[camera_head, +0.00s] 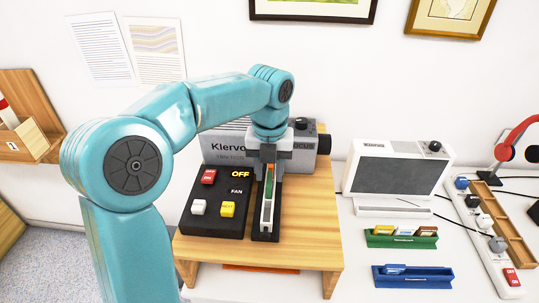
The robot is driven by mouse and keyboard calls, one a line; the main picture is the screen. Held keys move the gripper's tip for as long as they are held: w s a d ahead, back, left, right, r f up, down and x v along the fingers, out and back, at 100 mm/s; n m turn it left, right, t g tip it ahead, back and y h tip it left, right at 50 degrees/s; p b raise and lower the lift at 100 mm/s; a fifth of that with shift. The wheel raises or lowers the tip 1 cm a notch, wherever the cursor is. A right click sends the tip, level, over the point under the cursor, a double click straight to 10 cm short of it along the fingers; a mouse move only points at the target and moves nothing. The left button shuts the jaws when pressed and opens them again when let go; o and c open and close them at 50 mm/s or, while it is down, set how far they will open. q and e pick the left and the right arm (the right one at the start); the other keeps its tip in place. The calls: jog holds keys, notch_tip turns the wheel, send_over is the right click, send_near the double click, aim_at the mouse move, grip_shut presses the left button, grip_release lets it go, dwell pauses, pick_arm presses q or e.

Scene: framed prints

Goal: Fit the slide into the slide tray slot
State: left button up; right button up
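A long black slide tray (262,233) lies on the wooden stand, just right of the black control box. A pale strip with orange and green parts shows along its channel. No single slide or slot can be made out at this size. My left gripper (267,163) points down over the far end of the tray, in front of the grey projector (305,148). Its fingers are small and partly merge with the tray, so I cannot tell whether they hold a slide. My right gripper is not in view.
The control box (208,226) has red, white and yellow buttons. A white viewer (397,176) stands to the right, with a green holder (401,241) and a blue holder (413,281) in front. A white power strip (483,241) lies further right.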

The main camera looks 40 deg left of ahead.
aim_at(270, 179)
pick_arm(q)
notch_tip(270, 179, up, 12)
jog(key=p, duration=0.2)
jog(key=shift+f, duration=0.25)
